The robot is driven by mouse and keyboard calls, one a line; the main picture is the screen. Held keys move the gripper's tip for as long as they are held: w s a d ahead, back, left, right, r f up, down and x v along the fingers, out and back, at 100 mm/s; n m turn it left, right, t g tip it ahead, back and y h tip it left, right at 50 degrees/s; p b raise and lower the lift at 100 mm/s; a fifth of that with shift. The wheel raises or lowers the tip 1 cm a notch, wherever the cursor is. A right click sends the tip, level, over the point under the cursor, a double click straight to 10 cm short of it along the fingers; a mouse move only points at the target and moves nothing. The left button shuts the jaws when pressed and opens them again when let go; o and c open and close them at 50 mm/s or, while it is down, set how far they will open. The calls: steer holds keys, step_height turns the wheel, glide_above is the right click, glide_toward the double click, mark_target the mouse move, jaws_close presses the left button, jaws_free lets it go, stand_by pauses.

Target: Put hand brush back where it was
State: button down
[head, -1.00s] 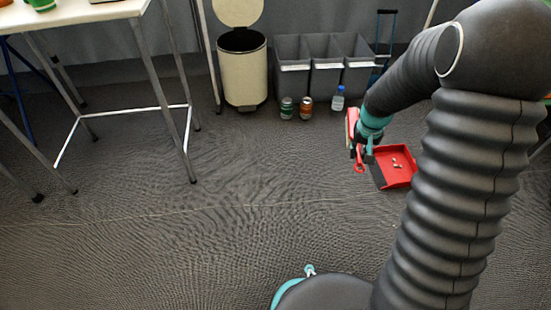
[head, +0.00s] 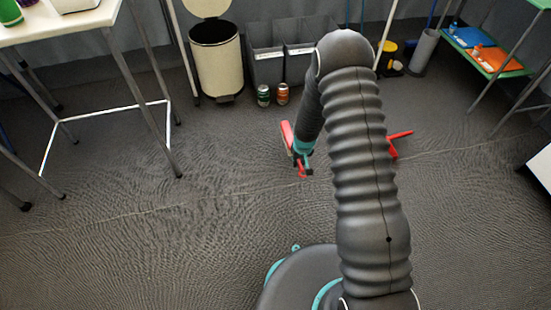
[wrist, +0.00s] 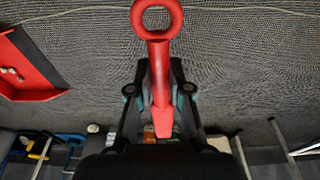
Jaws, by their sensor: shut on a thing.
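My gripper (head: 303,158) is shut on the red hand brush (head: 287,134), low over the floor in the head view. In the wrist view my gripper (wrist: 159,92) holds the brush by its red handle (wrist: 158,60), with the ring end pointing up in the picture. The bristles cannot be made out.
A beige pedal bin (head: 217,62), grey bins (head: 266,66), a green can (head: 263,95) and an orange can (head: 283,94) stand at the back. A white table (head: 60,32) is at the left. A shelf rack (head: 485,50) is at the right.

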steer(key=shift+w+a+f+b, duration=0.1)
steer(key=shift+w+a+f, duration=0.5)
steer(key=shift+a+f, duration=0.9)
steer(key=shift+w+a+f+b, duration=0.1)
steer(key=shift+w+a+f, duration=0.55)
steer(key=shift+a+f, duration=0.8)
steer(key=shift+w+a+f+b, duration=0.1)
steer(key=shift+w+a+f, duration=0.5)
steer(key=shift+a+f, duration=0.9)
steer(key=shift+d+f, duration=0.3)
steer(key=shift+d, duration=0.05)
steer(key=shift+f, duration=0.1)
steer(key=c, duration=1.1)
jaws_free()
